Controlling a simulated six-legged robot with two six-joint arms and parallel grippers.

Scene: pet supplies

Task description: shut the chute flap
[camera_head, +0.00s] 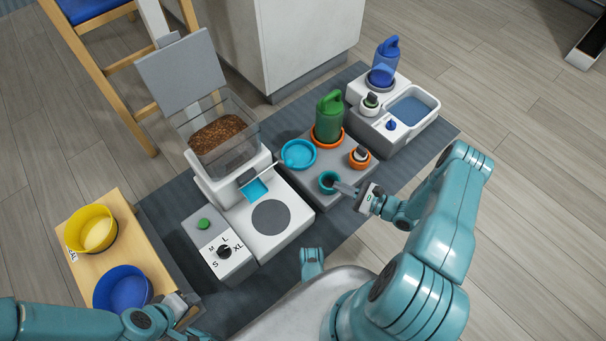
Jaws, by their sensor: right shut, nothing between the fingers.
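The feeder (290,220) is white, with a clear hopper of brown kibble on top. At its front, the small teal chute flap (255,189) sits below the hopper, above a round grey pad. It looks tilted outward, but I cannot tell how far it stands open. A thin pale bar beside it reaches toward the blue bowl.
The hopper's grey lid (181,72) stands raised. A dial box (222,250) with a green button is at the feeder's left. A wooden stand (133,242) holds yellow and blue bowls. Right of the feeder, a grey tray (318,200) carries a blue bowl (298,153) and green jug (329,117).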

